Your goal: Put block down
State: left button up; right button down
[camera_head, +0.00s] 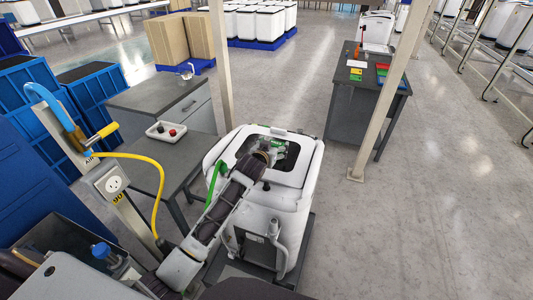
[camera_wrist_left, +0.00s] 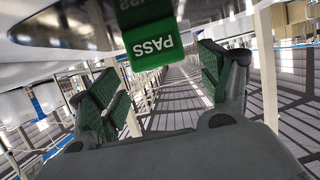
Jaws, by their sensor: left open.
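My left gripper (camera_head: 279,150) is over the framed top opening of a white appliance (camera_head: 300,195) in the head view. In the left wrist view, my left gripper (camera_wrist_left: 158,90) has its green-padded fingers spread wide. A dark piece with a green face marked PASS (camera_wrist_left: 153,48), lettering upside down, shows at the top between the fingers; I cannot tell whether it is the block or a label. No finger visibly closes on it. Small green patches at the gripper in the head view are too small to identify. My right gripper is not in view.
A grey table (camera_head: 366,92) at the right holds several coloured flat pieces. A tray (camera_head: 166,131) with dark and red round items lies on a bench at the left. A pale post (camera_head: 390,90) stands right of the appliance.

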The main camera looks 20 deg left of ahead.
pick_arm(q)
jog(key=shift+v, duration=3.95)
